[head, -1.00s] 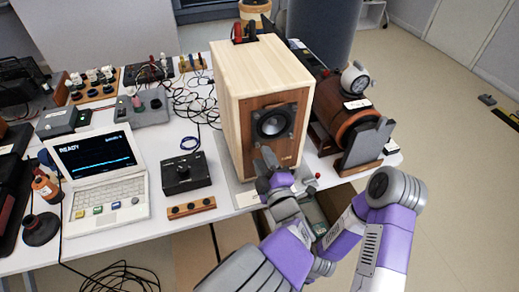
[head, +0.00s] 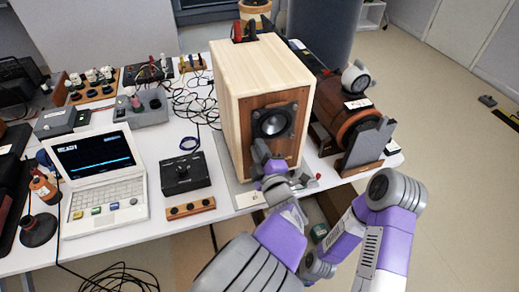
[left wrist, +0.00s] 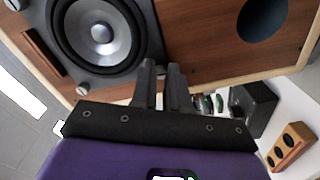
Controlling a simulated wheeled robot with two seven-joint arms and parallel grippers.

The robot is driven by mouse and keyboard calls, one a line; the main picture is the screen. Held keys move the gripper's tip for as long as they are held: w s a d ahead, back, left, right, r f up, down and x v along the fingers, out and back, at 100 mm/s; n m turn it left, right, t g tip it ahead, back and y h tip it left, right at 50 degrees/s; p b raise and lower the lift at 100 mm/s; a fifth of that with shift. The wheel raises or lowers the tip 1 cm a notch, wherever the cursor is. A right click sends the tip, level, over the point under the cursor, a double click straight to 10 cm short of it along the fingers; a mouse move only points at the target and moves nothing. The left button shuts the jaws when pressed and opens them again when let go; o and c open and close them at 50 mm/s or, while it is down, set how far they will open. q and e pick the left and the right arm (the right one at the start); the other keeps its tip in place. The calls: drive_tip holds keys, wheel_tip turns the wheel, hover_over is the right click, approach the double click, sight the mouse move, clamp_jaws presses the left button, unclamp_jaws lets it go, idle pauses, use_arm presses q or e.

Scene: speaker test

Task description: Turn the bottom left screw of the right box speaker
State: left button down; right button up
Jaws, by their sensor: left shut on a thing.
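The box speaker (head: 233,85), of pale wood with a brown front, stands upright at the table's front edge. Its round driver (head: 272,122) sits in a dark square plate, also seen in the left wrist view (left wrist: 100,35). My left gripper (head: 260,155) is at the plate's bottom left corner. In the left wrist view its two dark fingers (left wrist: 162,75) are close together at that corner, shut on the bottom left screw, which they hide. Another silver screw (left wrist: 83,88) shows at a neighbouring corner. My right gripper is not seen; a purple and grey arm shows at the right.
A black box with a knob (head: 186,174), a wooden strip (head: 190,208) and a laptop (head: 102,180) stand left of the speaker. A brown cylindrical device (head: 345,118) stands close on its right. Loose cables lie behind. Open floor is at the right.

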use_arm(q)
drive_tip(key=shift+n+p, duration=11.75)
drive_tip(key=shift+n, duration=5.45)
